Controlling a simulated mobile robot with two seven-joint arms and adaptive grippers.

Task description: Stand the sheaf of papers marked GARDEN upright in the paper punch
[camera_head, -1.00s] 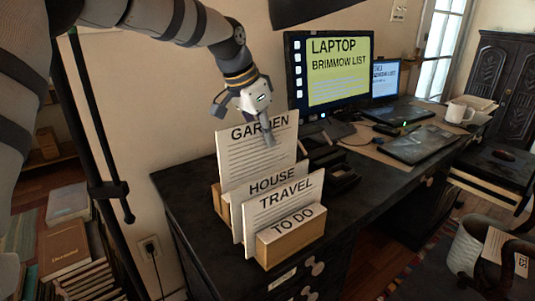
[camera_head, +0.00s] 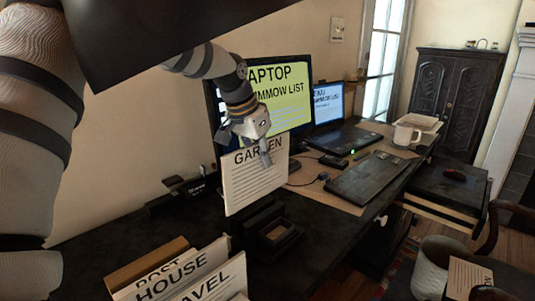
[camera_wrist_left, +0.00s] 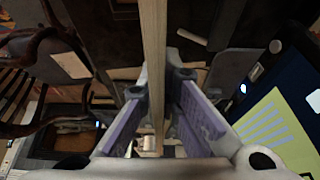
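The GARDEN sheaf (camera_head: 255,180) is a white, lined pad hanging upright in the air above the dark desk. My left gripper (camera_head: 265,150) is shut on its top edge. In the left wrist view the sheaf (camera_wrist_left: 154,60) shows edge-on between the fingers (camera_wrist_left: 157,120). A black device with a slot-like recess (camera_head: 278,236), which looks like the paper punch, stands on the desk just below and right of the sheaf. The sheaf's lower edge is near its back left part; I cannot tell whether they touch. My right gripper is not in view.
The wooden holder (camera_head: 147,264) with the HOUSE (camera_head: 180,272) and TRAVEL (camera_head: 215,284) sheaves stands at the front left. A black item with white lettering (camera_head: 183,196) lies behind. The monitor (camera_head: 285,95) is close behind my gripper; a keyboard (camera_head: 372,176) lies right.

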